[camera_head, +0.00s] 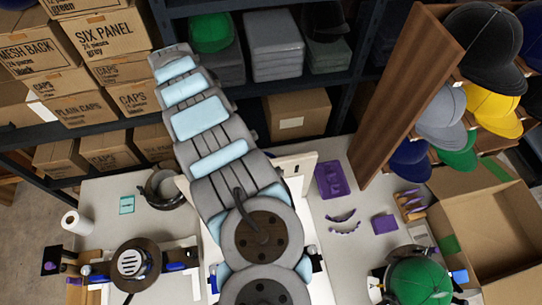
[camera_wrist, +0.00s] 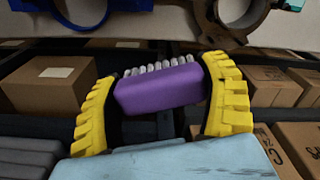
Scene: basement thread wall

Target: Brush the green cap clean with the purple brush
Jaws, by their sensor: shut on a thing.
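My gripper (camera_wrist: 163,100), with yellow ribbed fingers, is shut on the purple brush (camera_wrist: 158,90) in the wrist view. The brush lies crosswise between the fingers, its pale bristles facing the top of the picture. In the head view I cannot make out the gripper or the brush. A green cap (camera_head: 420,283) sits on a stand at the bottom right of the bench in the head view, well apart from my arm. Its lower part is cut off by the picture edge. Other green caps are on the shelf (camera_head: 210,32) and on the wall rack (camera_head: 458,160).
An open cardboard box (camera_head: 490,225) stands right of the bench. A purple tray (camera_head: 331,180) and a purple block (camera_head: 384,224) lie on the bench (camera_head: 345,260). A dark round machine (camera_head: 135,264) stands at left. Shelves of cartons (camera_head: 110,42) line the back.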

